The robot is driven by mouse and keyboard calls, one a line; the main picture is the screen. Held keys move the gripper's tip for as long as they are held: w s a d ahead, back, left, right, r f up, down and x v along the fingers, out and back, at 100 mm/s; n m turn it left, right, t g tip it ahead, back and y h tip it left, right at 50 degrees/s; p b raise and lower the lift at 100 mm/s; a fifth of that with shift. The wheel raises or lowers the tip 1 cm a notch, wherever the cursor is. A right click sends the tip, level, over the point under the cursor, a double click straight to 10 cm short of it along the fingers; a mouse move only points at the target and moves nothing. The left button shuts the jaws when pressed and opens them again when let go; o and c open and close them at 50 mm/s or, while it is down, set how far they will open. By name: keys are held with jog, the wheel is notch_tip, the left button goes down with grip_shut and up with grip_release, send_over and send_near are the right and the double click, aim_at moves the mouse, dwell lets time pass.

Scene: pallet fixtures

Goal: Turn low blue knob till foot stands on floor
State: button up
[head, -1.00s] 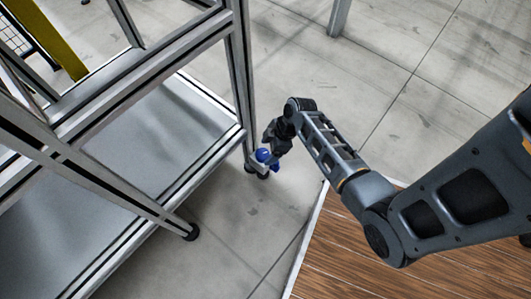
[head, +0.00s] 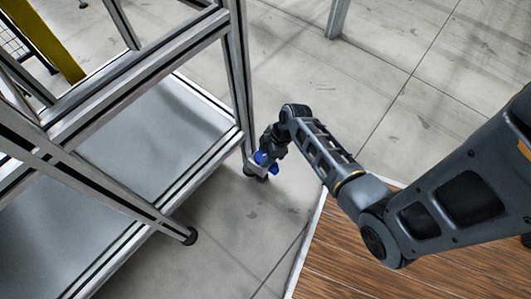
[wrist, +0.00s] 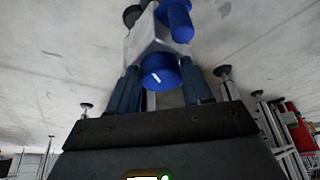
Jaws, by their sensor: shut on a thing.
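A round blue knob (wrist: 160,72) with a white mark sits on a pale metal bracket (wrist: 147,38) in the wrist view. My gripper (wrist: 160,78) is shut on this knob, with one blue finger on each side. A second blue part (wrist: 176,20) sticks out of the same bracket. In the head view, the blue knob (head: 261,157) is at the bottom of the near right post, and my gripper (head: 270,143) reaches it from above. A dark foot (head: 262,179) shows just under the bracket. I cannot tell whether it touches the floor.
The metal frame (head: 239,90) with a grey lower shelf (head: 140,140) fills the left. Another dark foot (head: 191,237) stands at its front. A wooden platform (head: 380,265) lies at lower right. The floor between is clear.

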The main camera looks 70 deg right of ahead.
jog(key=shift+c, duration=0.7)
jog(key=shift+a+m+p, duration=0.1)
jog(key=shift+m+p, duration=0.2)
jog(key=shift+p, duration=0.05)
jog(key=m+p, duration=0.1)
jog(key=m+h+p, duration=0.1)
jog(key=m+p, duration=0.1)
jog(key=shift+s+a+r+t, duration=0.15)
jog(key=shift+a+r+t, duration=0.05)
jog(key=shift+a+t, duration=0.1)
jog(key=m+h+p, duration=0.1)
jog(key=m, duration=0.1)
jog(key=m+h+p, duration=0.1)
jog(key=m+p, duration=0.3)
jog(key=shift+a+m+h, duration=0.3)
jog(key=shift+m+h, duration=0.1)
jog(key=m, duration=0.1)
jog(key=m+h, duration=0.1)
jog(key=m, duration=0.1)
jog(key=m+g, duration=0.1)
jog(key=shift+w+a+f, duration=0.2)
jog(key=shift+w+f, duration=0.05)
jog(key=shift+w+a+m+g+h+b, duration=0.1)
jog(key=shift+m+g+h+b, duration=0.2)
jog(key=shift+m, duration=0.75)
jog(key=shift+w+a+m+g+h+b, duration=0.15)
jog(key=shift+m+g+h, duration=0.2)
jog(key=shift+m, duration=0.7)
jog(key=shift+d, duration=0.1)
